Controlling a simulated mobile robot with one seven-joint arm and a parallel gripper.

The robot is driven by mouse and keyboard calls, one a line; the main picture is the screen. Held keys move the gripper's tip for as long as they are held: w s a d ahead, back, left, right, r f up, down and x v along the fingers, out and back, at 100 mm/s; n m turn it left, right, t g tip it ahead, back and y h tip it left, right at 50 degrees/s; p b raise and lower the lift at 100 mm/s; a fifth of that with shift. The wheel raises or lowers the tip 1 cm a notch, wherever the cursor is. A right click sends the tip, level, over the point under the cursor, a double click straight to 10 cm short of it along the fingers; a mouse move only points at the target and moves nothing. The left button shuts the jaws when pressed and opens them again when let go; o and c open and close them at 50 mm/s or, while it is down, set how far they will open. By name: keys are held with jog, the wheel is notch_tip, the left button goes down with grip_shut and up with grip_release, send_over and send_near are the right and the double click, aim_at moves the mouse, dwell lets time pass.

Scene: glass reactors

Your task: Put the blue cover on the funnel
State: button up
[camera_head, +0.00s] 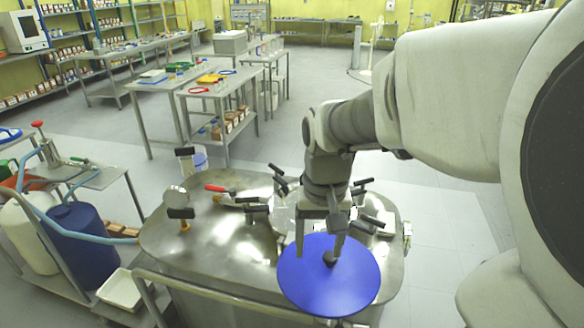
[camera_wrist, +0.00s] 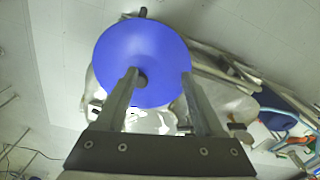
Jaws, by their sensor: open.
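The blue cover (camera_head: 328,290) is a flat round disc with a dark knob (camera_head: 329,258). It is at the front right of the steel reactor top. My gripper (camera_head: 318,250) is open above it, pointing down, with a finger on either side. The wrist view also shows the blue cover (camera_wrist: 150,45) beyond my open gripper (camera_wrist: 159,76). The knob (camera_wrist: 141,81) appears between the fingers, close to the left one. I cannot tell whether a finger touches it. I cannot make out the funnel; what lies under the cover is hidden.
The steel reactor top (camera_head: 215,250) carries several black-handled valves and fittings around my gripper, including a red-handled one (camera_head: 217,188). A cart with a blue drum (camera_head: 78,235) and a white drum stands at left. Tables stand farther back, with open floor at right.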

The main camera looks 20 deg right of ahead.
jog(key=s+a+r+n+t, duration=0.3)
jog(key=s+a+r+t, duration=0.2)
jog(key=s+r, duration=0.1)
jog(key=shift+s+r+n, duration=0.35)
jog(key=shift+s+n, duration=0.05)
jog(key=shift+s, duration=0.35)
jog(key=shift+a, duration=0.1)
dwell(0.5)
